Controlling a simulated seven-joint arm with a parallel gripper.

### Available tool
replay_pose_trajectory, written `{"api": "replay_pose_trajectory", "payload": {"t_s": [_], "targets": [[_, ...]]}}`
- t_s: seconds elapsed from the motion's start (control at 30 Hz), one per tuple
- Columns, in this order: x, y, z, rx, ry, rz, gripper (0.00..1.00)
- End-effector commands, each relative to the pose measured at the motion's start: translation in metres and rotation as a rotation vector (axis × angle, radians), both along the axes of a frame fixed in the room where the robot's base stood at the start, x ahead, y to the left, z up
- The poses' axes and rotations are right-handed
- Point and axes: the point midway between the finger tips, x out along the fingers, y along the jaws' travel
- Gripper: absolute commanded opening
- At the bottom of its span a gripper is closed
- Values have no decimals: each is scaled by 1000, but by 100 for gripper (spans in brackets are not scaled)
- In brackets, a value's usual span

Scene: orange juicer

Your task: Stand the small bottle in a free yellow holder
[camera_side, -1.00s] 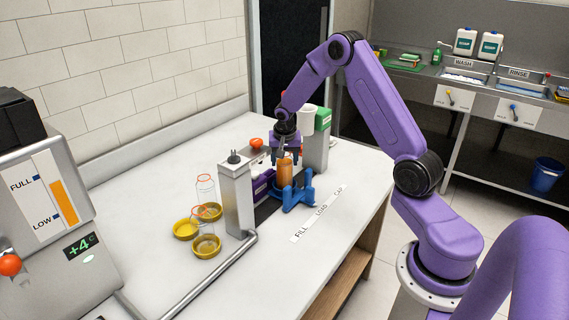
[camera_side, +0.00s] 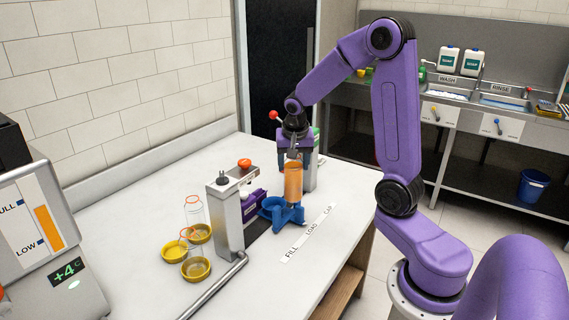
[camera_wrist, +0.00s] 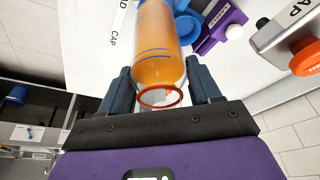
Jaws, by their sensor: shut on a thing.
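My gripper (camera_side: 293,158) is shut on the neck end of a clear bottle (camera_side: 293,183) filled with orange juice. The bottle is upright, just above or beside the blue cradle (camera_side: 284,214); I cannot tell if they touch. In the wrist view the bottle (camera_wrist: 155,50) sits between both fingers, with an orange-red ring at its open mouth and blue lines on its side. Three yellow holders stand at left. The back holder (camera_side: 203,237) and front holder (camera_side: 196,272) seem to have clear bottles in them. The left holder (camera_side: 173,254) looks empty.
A grey post (camera_side: 226,215) and a purple block (camera_side: 253,202) stand between the blue cradle and the holders. A metal rail (camera_side: 215,287) runs along the front. A dispenser with a level gauge is at far left.

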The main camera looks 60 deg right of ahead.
Motion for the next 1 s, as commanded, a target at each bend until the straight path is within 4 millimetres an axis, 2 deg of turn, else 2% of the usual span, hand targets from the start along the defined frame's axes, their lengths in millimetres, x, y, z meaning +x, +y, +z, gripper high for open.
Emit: {"api": "replay_pose_trajectory", "payload": {"t_s": [0.2,0.37,0.47,0.57,0.8,1.0], "targets": [[-20,9,11,0,-2,1,0],[-26,11,17,0,-5,-1,0],[-27,11,32,-3,-8,-1,0],[-27,12,58,-2,-12,-1,0],[-27,12,141,-2,-14,0,0],[-28,12,185,-1,-7,1,0]]}}
